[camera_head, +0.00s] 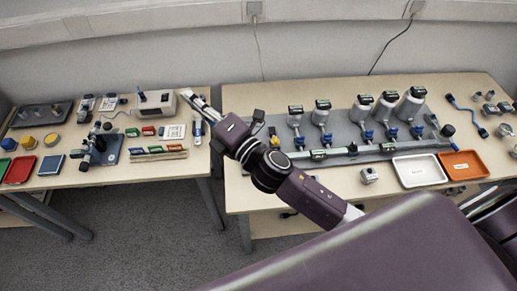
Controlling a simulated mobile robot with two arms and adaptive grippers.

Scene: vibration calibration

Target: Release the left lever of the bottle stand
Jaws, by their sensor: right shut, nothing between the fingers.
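The bottle stand is the long grey plate (345,135) on the right table, carrying several pale bottles (388,105) with dark caps and blue parts at their bases. A bar with dark clamps runs along its front. I cannot tell which part is the left lever; my right arm passes close to the stand's left end, where a small yellow and black part (273,134) shows. My right gripper (187,95) is shut and empty. It reaches left past the stand, with its tips near the left table's right edge. My left gripper is not in view.
A white tray (398,181) and an orange tray (445,178) lie front right of the stand. A small metal block (369,175) sits left of them. The left table (200,160) holds a microscope-like device (95,148) and a white box (156,103). A gap separates the tables.

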